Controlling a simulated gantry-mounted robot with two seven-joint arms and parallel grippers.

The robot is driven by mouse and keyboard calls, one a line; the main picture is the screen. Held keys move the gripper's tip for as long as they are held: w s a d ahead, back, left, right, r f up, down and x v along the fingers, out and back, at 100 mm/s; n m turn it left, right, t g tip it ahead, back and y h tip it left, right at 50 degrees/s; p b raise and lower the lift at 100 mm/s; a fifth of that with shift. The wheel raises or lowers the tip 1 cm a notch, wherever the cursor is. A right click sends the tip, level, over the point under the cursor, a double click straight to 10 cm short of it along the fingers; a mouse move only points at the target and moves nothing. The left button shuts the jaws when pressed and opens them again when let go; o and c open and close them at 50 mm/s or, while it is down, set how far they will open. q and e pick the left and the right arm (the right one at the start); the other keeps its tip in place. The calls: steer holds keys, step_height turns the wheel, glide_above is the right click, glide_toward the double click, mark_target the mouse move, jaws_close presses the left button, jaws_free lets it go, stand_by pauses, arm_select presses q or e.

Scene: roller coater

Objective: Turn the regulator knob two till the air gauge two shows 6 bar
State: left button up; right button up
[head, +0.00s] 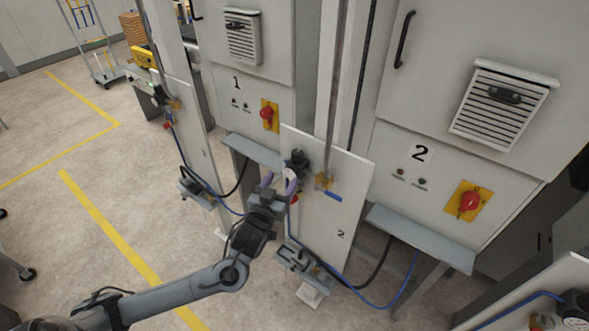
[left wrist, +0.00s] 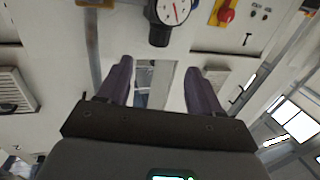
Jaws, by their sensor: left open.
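My left gripper (head: 280,179) is open and empty in front of the narrow white panel (head: 335,172) marked 2. Its two purple fingers also show in the left wrist view (left wrist: 159,70). The black regulator knob two (left wrist: 159,38) is just beyond the gap between the fingertips, apart from them. Air gauge two (left wrist: 174,10), a white dial with a dark rim and a red needle, sits beside the knob at the top of that view; its scale is too small to read. In the head view the dark regulator (head: 298,158) is small and partly hidden by my gripper. My right gripper is not in view.
A brass valve with a blue handle (head: 333,196) is right of the regulator on the panel. A grey shelf (head: 420,238) juts out below cabinet 2, whose red switch (head: 468,202) is on yellow. Hoses hang below. The floor at left (head: 110,215) is open.

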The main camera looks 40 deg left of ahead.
mark_target(295, 157)
arm_select(q)
steer(key=x, duration=0.3)
steer(key=p+x, duration=0.1)
steer(key=x, duration=0.6)
steer(key=shift+r, duration=0.25)
steer(key=shift+w+a+p, duration=0.15)
steer(key=shift+w+p, duration=0.15)
steer(key=shift+w, duration=0.2)
steer(key=shift+c, duration=0.2)
steer(key=c, duration=1)
steer(key=shift+h, duration=0.3)
